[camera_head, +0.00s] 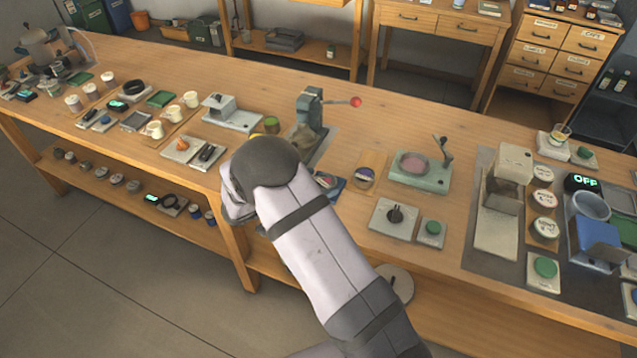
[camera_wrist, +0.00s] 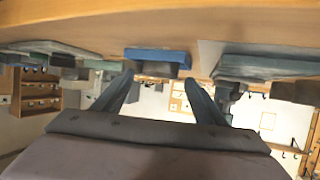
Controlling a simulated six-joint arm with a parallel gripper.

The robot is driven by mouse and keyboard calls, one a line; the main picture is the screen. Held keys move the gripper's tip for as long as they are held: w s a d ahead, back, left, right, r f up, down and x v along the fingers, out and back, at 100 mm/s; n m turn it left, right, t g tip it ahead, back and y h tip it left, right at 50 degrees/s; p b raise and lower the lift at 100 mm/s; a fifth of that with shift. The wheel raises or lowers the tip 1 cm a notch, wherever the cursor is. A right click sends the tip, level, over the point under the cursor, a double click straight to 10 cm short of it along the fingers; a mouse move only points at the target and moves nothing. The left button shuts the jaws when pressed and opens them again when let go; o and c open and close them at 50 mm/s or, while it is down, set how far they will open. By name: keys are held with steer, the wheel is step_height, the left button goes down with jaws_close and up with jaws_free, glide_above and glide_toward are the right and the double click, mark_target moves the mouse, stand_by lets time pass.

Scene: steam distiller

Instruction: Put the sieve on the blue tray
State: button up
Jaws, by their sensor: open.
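The blue tray (camera_head: 338,187) lies near the front edge of the bench, partly hidden by my arm, with a small reddish and pale item showing on it. In the wrist view a blue block-like edge, which looks like the blue tray (camera_wrist: 157,57), shows upside down beyond my fingers. My gripper (camera_wrist: 165,88) is open with nothing between its fingers; in the head view my arm hides the fingers. A small round rimmed item (camera_head: 364,177) sits on a wooden board right of the blue tray; I cannot tell whether it is the sieve.
A press with a red-knobbed lever (camera_head: 311,110) stands behind the blue tray. A pale green device with a pink dish (camera_head: 413,165) is to the right. Cups and small trays crowd the left.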

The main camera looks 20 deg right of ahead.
steer(key=b+v, duration=0.1)
steer(key=v, duration=1)
steer(key=shift+s+a+b, duration=0.1)
steer(key=shift+a+b, duration=0.05)
steer(key=shift+b, duration=0.15)
steer(key=shift+w+r+t, duration=0.1)
steer(key=shift+w+t, duration=0.2)
steer(key=shift+w, duration=0.15)
steer(key=w+a+r+n+t+y, duration=0.3)
steer(key=w+a+n+t+y, duration=0.15)
steer(key=w+y, duration=0.35)
steer(key=s+a+f+n+g+y, duration=0.1)
steer(key=s+f+n+g+y, duration=0.2)
steer(key=s, duration=0.6)
steer(key=s+a+f+n+g+y, duration=0.1)
steer(key=s+n+g+y, duration=0.15)
steer(key=s+n, duration=0.4)
steer(key=s+d+f+g, duration=0.1)
steer(key=s+d+g, duration=0.1)
steer(key=s, duration=0.6)
steer(key=s+d+f+g+h, duration=0.1)
steer(key=s+d+g, duration=0.1)
steer(key=s+d, duration=0.3)
steer(key=s, duration=0.3)
steer(key=shift+s+d+g, duration=0.2)
steer(key=shift+s+g, duration=0.1)
steer(key=shift+s, duration=0.1)
